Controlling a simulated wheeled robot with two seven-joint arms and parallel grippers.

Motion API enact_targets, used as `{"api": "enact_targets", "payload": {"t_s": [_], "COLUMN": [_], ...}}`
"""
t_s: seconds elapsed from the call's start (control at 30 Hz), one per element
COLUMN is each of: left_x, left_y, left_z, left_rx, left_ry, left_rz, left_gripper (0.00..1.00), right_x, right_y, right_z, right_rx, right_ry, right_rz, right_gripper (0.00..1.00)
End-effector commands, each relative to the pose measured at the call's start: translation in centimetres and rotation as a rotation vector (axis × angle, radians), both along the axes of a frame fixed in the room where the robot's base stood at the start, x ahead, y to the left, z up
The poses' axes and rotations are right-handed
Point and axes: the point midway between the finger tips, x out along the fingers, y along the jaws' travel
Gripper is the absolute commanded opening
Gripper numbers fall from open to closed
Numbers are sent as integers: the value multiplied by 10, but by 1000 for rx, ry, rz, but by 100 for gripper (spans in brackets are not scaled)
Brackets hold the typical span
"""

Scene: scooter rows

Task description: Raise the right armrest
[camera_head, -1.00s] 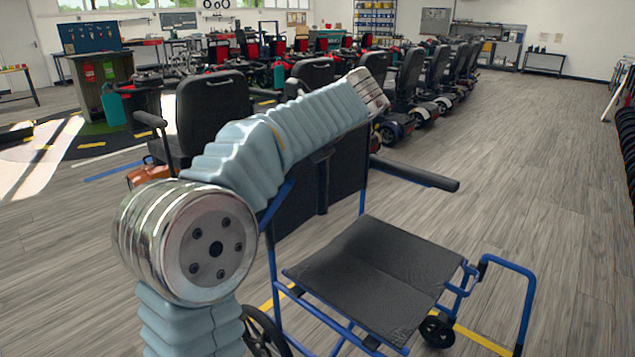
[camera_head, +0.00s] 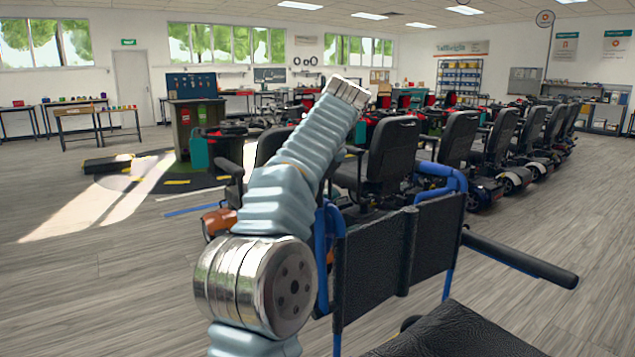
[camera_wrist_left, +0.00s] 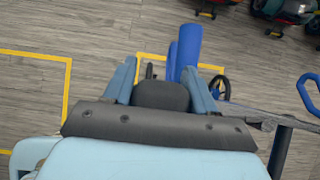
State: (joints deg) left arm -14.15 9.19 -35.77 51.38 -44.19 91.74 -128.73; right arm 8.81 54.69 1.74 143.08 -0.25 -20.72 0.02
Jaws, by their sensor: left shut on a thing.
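The wheelchair has a blue tube frame, a black backrest (camera_head: 365,275) and a black seat (camera_head: 455,335). One black armrest (camera_head: 520,262) sticks out level from the backrest's right side. The armrest on the other side is not seen in the head view, where my arm covers part of the frame. My left gripper (camera_wrist_left: 165,85) is hidden in the head view. In the left wrist view its two blue-grey fingers close on a dark rounded piece (camera_wrist_left: 160,97), which looks like the end of the right armrest pad. A blue tube (camera_wrist_left: 187,48) stands just beyond. My right gripper is not seen.
A row of scooters (camera_head: 460,145) stands behind the wheelchair. Yellow floor lines (camera_wrist_left: 67,85) run near the wheelchair. The floor at the left is open.

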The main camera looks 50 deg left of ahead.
Motion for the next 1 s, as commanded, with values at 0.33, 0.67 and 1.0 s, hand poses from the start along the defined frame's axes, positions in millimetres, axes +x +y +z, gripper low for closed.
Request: {"api": "enact_targets", "payload": {"t_s": [0.33, 0.67, 1.0], "left_x": [-7, -6, -6], "left_y": [1, 1, 1], "left_z": [-7, -7, -4], "left_rx": [-6, -6, -4], "left_ry": [9, 9, 4], "left_rz": [1, 1, 0], "left_gripper": [1, 68, 77], "right_x": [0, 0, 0], "right_y": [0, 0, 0], "right_z": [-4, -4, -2], "right_rx": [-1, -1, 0], "right_ry": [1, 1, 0], "right_rz": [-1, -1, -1], "right_gripper": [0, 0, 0]}}
